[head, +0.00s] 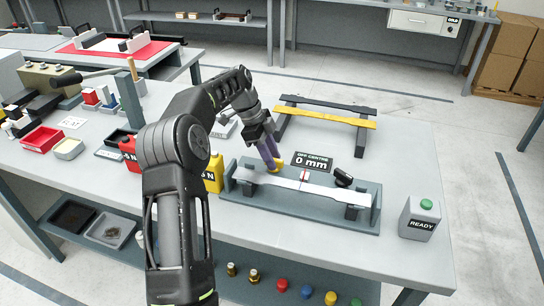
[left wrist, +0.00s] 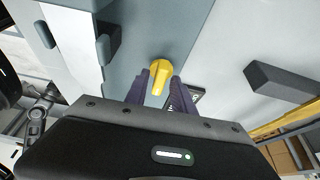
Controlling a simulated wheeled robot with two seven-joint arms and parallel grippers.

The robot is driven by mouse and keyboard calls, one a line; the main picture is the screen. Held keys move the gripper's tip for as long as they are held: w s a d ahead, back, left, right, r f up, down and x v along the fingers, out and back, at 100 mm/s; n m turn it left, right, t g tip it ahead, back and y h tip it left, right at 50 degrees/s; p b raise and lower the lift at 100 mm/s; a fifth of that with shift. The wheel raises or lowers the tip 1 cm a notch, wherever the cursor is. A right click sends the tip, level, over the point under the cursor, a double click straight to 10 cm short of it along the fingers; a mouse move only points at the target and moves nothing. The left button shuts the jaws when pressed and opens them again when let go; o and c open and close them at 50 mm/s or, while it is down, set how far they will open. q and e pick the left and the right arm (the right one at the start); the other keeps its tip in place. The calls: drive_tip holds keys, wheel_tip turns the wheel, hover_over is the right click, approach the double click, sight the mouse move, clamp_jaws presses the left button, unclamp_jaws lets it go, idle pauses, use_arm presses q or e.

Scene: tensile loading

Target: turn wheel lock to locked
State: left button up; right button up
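A yellow lever knob (head: 279,165), which I take for the wheel lock, sits at the back left of the grey test fixture (head: 362,220). In the left wrist view the knob (left wrist: 160,70) has a rounded head and a narrower tail pointing toward my gripper. My left gripper (head: 271,158) reaches down to it, with purple fingers. In the left wrist view the fingers (left wrist: 160,86) stand apart on either side of the knob's tail, with slim gaps showing. Firm contact is not visible. My right gripper is not in view.
A pale flat specimen (head: 325,191) lies across the fixture, behind it a sign (head: 312,162) reading "OFF CENTRE 0 mm". A rack with a yellow bar (head: 330,115) stands behind. A yellow weight (head: 213,172) stands left.

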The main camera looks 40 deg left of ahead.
use_arm(q)
drive_tip(key=shift+o, duration=0.5)
drive_tip(key=shift+r, duration=0.25)
drive_tip(key=p+v, duration=0.7)
drive_tip(key=shift+a+r, duration=0.1)
